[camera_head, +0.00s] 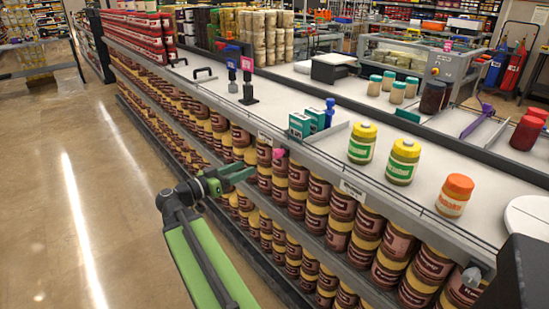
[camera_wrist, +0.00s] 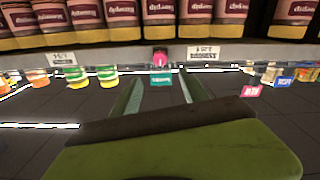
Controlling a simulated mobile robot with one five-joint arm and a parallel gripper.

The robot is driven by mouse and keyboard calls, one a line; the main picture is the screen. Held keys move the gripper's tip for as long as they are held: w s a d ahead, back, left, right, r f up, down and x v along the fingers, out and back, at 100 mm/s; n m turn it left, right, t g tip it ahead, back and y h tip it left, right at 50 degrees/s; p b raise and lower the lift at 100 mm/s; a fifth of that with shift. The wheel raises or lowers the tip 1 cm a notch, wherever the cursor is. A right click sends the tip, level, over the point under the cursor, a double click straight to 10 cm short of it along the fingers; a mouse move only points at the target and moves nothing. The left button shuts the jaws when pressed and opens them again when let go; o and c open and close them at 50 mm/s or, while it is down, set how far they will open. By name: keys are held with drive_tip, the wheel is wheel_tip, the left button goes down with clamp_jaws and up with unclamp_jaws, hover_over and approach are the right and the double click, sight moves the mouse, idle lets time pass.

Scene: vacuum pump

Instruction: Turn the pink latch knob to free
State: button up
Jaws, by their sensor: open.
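The pink latch knob (camera_head: 278,153) sits on the front edge of the counter, just below the counter top and above the jars. It also shows in the wrist view (camera_wrist: 160,59), upper middle, between two white labels. My gripper (camera_head: 242,172) is in front of the jar shelf, to the left of the knob and a little lower in the head view. Its two fingers (camera_wrist: 157,92) are apart, with nothing seen between them, and point toward the knob's side. The gripper appears clear of the knob.
A teal box (camera_head: 300,124) and a blue item stand on the counter behind the knob. Yellow-lidded jars (camera_head: 362,143) and an orange-lidded jar (camera_head: 455,195) stand to the right. Dense brown-labelled jars (camera_head: 341,207) fill the shelves below. The aisle floor (camera_head: 100,170) at left is open.

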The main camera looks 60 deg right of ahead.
sight(275, 155)
drive_tip(key=x, duration=1.3)
drive_tip(key=shift+s+d+f, duration=0.1)
drive_tip(key=shift+s+d, duration=0.05)
drive_tip(key=shift+d, duration=0.05)
clamp_jaws()
